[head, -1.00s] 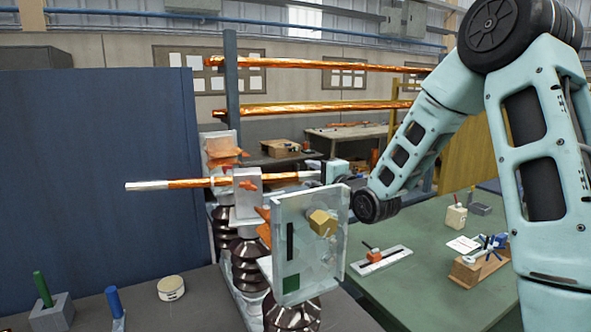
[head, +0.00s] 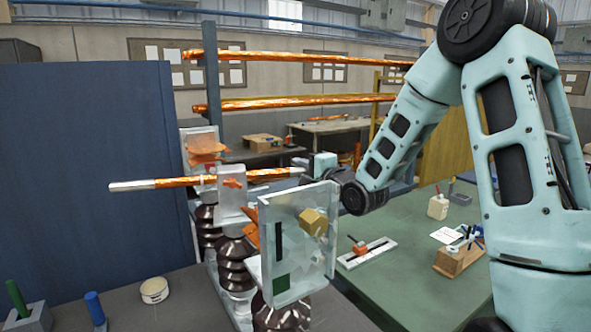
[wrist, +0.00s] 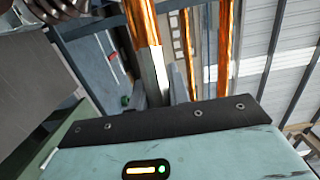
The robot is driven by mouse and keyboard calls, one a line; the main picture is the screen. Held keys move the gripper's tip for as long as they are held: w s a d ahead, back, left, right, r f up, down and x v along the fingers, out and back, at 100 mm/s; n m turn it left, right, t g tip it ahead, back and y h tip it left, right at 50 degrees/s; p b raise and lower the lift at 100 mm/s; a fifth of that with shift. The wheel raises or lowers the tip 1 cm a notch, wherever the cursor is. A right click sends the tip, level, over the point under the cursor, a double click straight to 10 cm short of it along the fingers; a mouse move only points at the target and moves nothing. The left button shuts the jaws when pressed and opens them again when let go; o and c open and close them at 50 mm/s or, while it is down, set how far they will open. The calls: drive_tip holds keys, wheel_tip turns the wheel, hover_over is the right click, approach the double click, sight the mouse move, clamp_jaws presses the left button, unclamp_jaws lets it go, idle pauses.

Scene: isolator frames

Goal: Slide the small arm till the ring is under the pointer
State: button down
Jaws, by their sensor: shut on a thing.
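A long copper-coloured bar with silver ends (head: 190,182) lies nearly level across a clear block on the dark ribbed insulators (head: 232,262). My gripper (head: 318,167) is at its right end, partly behind an upright clear plate (head: 302,262). In the wrist view the bar's silver end (wrist: 153,76) runs down behind the dark edge of my gripper. A small orange slider (head: 360,247) sits on a white slotted strip (head: 380,253) on the green table. I cannot make out a ring or pointer.
The clear plate carries a yellow block (head: 313,221) and stands close in front of my gripper. A blue panel (head: 90,180) fills the left. A round white tub (head: 154,290) and a green peg (head: 17,298) stand on the grey bench. The green table (head: 420,285) has free room.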

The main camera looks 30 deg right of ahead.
drive_tip(key=shift+s+d, duration=0.25)
drive_tip(key=shift+d, duration=0.45)
drive_tip(key=c, duration=1.3)
unclamp_jaws()
drive_tip(key=shift+s, duration=0.1)
drive_tip(key=s+b, duration=0.5)
drive_tip(key=s+d+b, duration=0.1)
drive_tip(key=s+b, duration=0.3)
drive_tip(key=s, duration=0.2)
drive_tip(key=s+b, duration=0.5)
drive_tip(key=s, duration=0.1)
drive_tip(key=shift+s+d+b, duration=0.1)
drive_tip(key=shift+d+b, duration=0.2)
drive_tip(key=shift+b, duration=0.05)
